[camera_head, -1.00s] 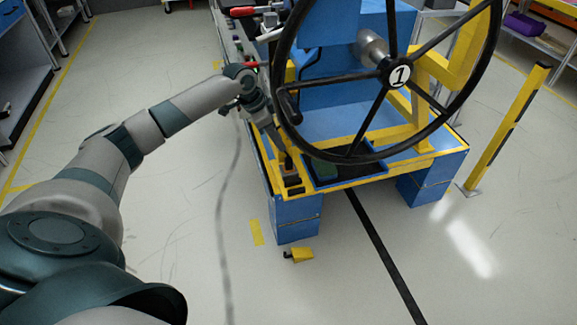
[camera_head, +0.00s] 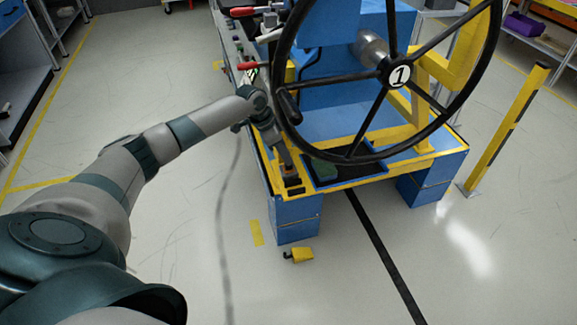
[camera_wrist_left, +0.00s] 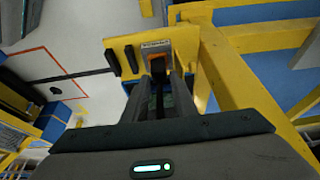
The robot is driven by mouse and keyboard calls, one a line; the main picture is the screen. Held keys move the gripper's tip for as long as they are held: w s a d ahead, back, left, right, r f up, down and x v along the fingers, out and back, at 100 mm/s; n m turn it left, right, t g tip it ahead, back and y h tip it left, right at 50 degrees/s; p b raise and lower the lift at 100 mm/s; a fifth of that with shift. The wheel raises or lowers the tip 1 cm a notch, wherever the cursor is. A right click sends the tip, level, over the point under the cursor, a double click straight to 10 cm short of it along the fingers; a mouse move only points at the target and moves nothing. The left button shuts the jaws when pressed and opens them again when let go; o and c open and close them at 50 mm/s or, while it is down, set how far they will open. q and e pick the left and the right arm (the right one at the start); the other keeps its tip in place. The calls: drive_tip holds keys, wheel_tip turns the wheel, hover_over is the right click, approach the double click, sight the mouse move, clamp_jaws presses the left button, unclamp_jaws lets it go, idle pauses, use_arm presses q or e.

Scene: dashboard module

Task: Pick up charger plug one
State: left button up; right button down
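My left gripper (camera_head: 288,168) points down at the yellow front left corner of the dashboard module (camera_head: 345,186). In the left wrist view its two fingers (camera_wrist_left: 160,82) run close together with a narrow dark gap between them. Their tips are at an orange and grey socket block (camera_wrist_left: 155,47) on the yellow plate; the block also shows in the head view (camera_head: 293,190). A small dark piece, perhaps charger plug one, is at the fingertips, mostly hidden. I cannot tell whether the fingers touch or grip it. My right gripper is not in view.
A large black steering wheel (camera_head: 372,142) stands just right of my left gripper. Two black parts (camera_wrist_left: 122,62) are on the yellow plate beside the block. A yellow and black piece (camera_head: 299,255) lies on the floor. The floor to the left is clear.

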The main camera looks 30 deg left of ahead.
use_arm(q)
drive_tip(key=shift+x, duration=1.85)
drive_tip(key=shift+s, duration=0.1)
clamp_jaws()
